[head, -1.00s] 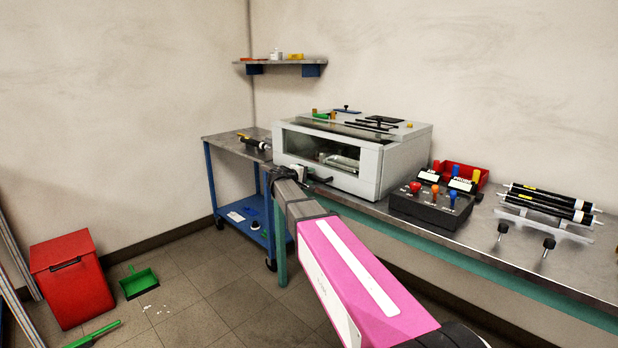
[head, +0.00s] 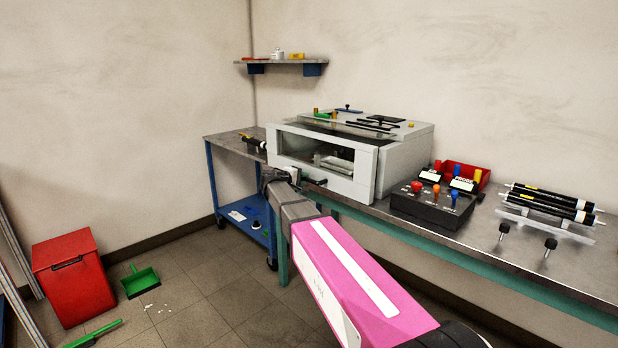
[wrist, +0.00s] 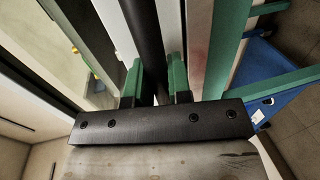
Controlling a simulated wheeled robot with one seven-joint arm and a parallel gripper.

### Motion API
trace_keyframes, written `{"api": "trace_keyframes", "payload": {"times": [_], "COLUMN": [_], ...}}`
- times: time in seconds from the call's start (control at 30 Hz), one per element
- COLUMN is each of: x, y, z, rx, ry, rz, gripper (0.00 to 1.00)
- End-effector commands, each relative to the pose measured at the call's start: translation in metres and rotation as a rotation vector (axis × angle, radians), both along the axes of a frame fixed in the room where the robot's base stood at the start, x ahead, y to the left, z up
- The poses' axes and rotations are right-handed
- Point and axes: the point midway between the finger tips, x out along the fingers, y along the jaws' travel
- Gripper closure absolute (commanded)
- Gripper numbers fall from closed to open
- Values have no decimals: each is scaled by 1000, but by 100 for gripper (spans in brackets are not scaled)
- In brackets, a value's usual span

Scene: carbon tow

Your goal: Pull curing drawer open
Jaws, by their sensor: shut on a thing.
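The curing drawer (head: 362,173) has a pale grey front with a window and sits in the grey box-shaped curing unit (head: 405,160) on the bench. Its front stands a little out from the unit's body. A black bar handle (head: 317,182) runs along the drawer's lower front. My gripper (head: 286,178) is at the handle, its fingers mostly hidden by my arm in the head view. In the wrist view its green fingers (wrist: 155,78) are shut on the handle (wrist: 147,40), one on each side.
A control box (head: 432,207) with coloured knobs and black rollers (head: 550,203) lie on the bench (head: 470,243) to the right.

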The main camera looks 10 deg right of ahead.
Motion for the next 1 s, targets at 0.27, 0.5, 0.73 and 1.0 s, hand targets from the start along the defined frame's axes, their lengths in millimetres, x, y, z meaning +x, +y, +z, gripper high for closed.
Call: {"api": "trace_keyframes", "payload": {"times": [0.27,0.5,0.73,1.0], "x": [-47,-86,-122,-155], "y": [63,117,167,213], "z": [0,0,0,0], "rx": [1,1,1,2], "ry": [1,0,1,1], "rz": [4,4,4,3], "gripper": [100,100,100,100]}}
